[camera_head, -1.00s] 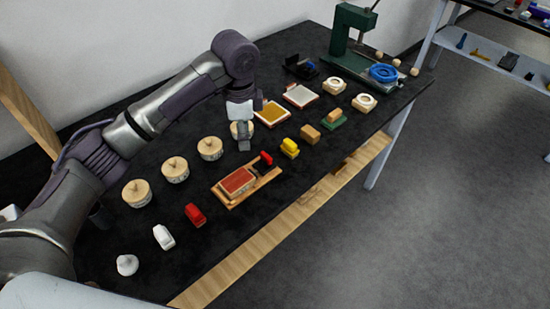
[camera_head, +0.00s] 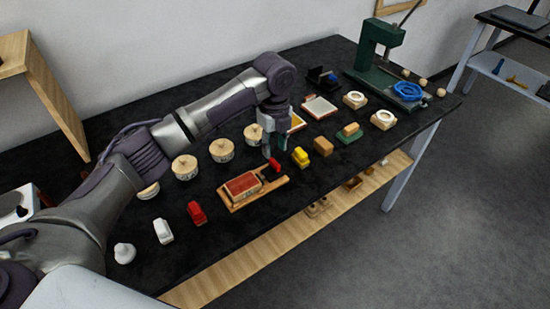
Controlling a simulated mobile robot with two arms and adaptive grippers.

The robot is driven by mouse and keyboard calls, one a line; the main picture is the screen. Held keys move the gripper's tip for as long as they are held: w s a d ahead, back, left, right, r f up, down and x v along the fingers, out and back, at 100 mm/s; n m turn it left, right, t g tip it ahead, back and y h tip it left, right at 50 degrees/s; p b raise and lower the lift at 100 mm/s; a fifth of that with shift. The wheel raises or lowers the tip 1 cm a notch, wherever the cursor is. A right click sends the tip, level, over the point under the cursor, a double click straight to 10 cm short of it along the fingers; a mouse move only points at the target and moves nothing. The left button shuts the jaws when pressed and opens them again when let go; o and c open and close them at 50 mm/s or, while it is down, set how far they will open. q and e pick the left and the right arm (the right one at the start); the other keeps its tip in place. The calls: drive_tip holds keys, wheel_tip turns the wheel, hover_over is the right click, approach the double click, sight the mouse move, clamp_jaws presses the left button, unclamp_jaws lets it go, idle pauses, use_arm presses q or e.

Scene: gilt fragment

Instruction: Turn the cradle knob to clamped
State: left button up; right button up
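The cradle (camera_head: 262,198) is a wooden tray near the middle of the table, holding a block with a red top (camera_head: 242,184). A small red knob (camera_head: 275,165) stands at its far right end. My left gripper (camera_head: 274,153) points down just above and behind the knob. Its two fingers look apart with nothing between them. I cannot tell whether a finger touches the knob. My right gripper is not in view.
Round wooden-lidded pots (camera_head: 222,150) stand in a row behind the cradle. A green press (camera_head: 380,55) stands at the far right. The table's front strip is clear.

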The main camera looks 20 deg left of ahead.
sight(275, 162)
use_arm(q)
wheel_tip(275, 162, down, 6)
drive_tip(key=shift+p, duration=0.3)
clamp_jaws()
